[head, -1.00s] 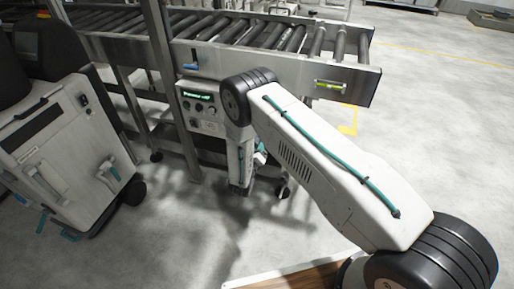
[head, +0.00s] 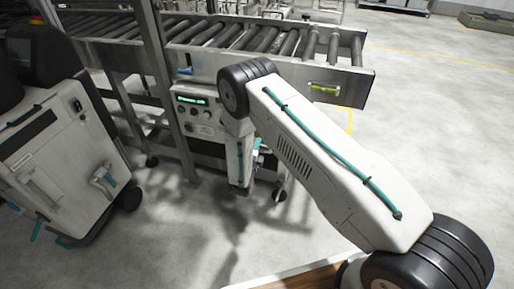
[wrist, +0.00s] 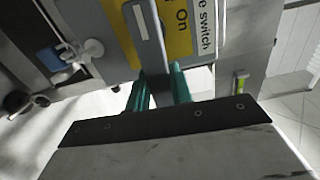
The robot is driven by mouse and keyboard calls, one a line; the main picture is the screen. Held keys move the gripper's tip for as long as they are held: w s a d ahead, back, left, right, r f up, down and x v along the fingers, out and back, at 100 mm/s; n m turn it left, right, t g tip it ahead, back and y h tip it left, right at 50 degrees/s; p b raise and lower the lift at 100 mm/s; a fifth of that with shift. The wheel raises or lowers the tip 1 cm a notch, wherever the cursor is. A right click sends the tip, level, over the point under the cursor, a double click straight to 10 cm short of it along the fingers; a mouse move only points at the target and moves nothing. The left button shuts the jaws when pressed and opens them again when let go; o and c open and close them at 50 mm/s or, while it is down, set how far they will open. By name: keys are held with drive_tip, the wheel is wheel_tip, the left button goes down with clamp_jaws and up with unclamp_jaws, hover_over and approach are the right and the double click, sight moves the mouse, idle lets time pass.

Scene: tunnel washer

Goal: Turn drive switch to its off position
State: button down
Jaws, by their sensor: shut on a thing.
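The drive switch shows in the wrist view as a grey lever (wrist: 147,32) with a white mark, lying across a yellow plate (wrist: 180,40). The word "On" is printed on the plate beside the lever, and a white label (wrist: 204,25) reading "e switch" is partly cut off. My gripper (wrist: 160,84) has its two teal fingers closed around the lower, dark end of the lever. The exact contact is partly in shadow. In the head view my arm hides the switch, and the fingers cannot be made out clearly.
A control panel (head: 195,112) with a green display is beside my arm under the roller conveyor (head: 250,42). A white cabinet (head: 62,150) with teal-tipped handles stands at left. A blue-capped fitting (wrist: 52,58) is left of the switch.

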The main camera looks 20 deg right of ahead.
drive_tip(key=shift+a+r+n, duration=0.15)
drive_tip(key=shift+n, duration=0.25)
drive_tip(key=c, duration=1.2)
unclamp_jaws()
drive_tip(key=shift+c, duration=0.2)
drive_tip(key=shift+s, duration=0.1)
drive_tip(key=v, duration=0.7)
drive_tip(key=shift+s+a, duration=0.2)
